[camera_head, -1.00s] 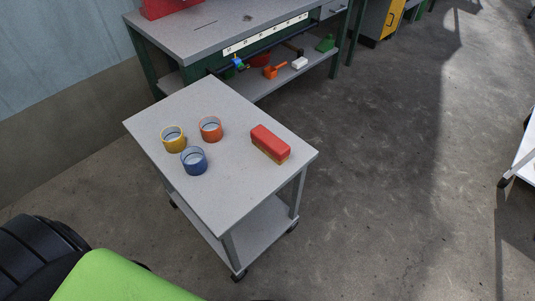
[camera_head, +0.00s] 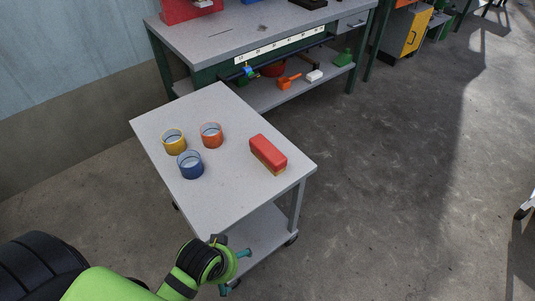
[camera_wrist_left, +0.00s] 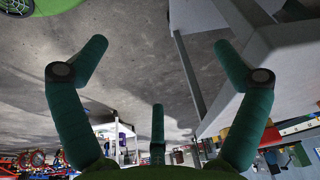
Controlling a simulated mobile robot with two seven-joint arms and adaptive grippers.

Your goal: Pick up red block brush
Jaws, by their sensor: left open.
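The red block brush (camera_head: 268,152) lies on the right part of the grey cart's top (camera_head: 215,195). It has a red upper body and a tan underside. My left gripper (camera_head: 238,272) is low at the front of the cart, beside its near edge and well apart from the brush. In the left wrist view the teal fingers of my left gripper (camera_wrist_left: 155,60) are spread wide with nothing between them. My right gripper is not in view.
A yellow cup (camera_head: 174,143), an orange cup (camera_head: 211,137) and a blue cup (camera_head: 191,166) stand on the cart's left half. A workbench (camera_head: 250,32) stands behind the cart. Open concrete floor (camera_head: 390,170) lies to the right.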

